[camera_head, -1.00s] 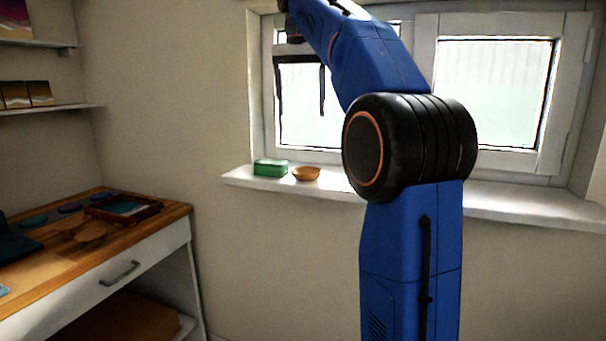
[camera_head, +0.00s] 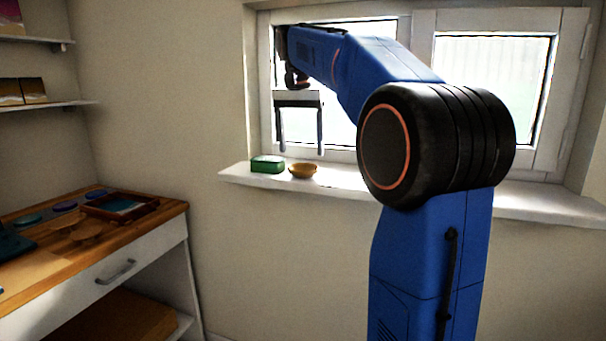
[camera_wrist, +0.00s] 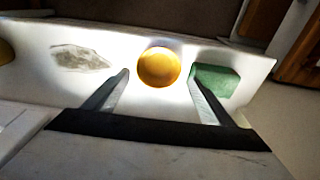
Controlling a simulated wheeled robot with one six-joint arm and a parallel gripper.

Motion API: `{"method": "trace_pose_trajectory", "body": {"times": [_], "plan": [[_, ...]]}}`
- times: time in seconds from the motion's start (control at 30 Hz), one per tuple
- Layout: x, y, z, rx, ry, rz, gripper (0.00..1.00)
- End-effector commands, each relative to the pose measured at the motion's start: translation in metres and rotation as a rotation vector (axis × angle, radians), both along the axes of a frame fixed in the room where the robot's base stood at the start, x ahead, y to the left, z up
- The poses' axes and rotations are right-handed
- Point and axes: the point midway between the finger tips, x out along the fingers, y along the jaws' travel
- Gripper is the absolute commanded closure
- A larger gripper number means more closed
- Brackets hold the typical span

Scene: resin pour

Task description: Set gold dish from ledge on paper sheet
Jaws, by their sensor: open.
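The gold dish (camera_head: 303,171) is a small round bowl on the white window ledge (camera_head: 345,182). In the wrist view the dish (camera_wrist: 159,67) lies between and beyond my two open fingertips, with space on both sides. My gripper (camera_head: 301,150) is open and empty, pointing down just above the dish and the green box; it also shows in the wrist view (camera_wrist: 158,73).
A green box (camera_head: 267,164) sits close left of the dish; in the wrist view it (camera_wrist: 214,82) is beside one fingertip. The window frame (camera_head: 425,60) stands behind. A wooden worktop (camera_head: 35,272) with a framed tray (camera_head: 120,206) is at left.

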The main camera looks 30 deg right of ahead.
Motion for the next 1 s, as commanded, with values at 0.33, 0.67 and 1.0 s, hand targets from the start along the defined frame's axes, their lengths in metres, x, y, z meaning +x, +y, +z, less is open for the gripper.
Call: {"method": "trace_pose_trajectory", "body": {"times": [0.33, 0.67, 1.0], "plan": [[-0.001, -0.005, -0.034, 0.0, 0.003, -0.001, 0.24], [0.001, -0.007, -0.055, 0.0, 0.0, 0.0, 0.24], [0.001, -0.007, -0.054, 0.0, 0.0, 0.0, 0.59]]}}
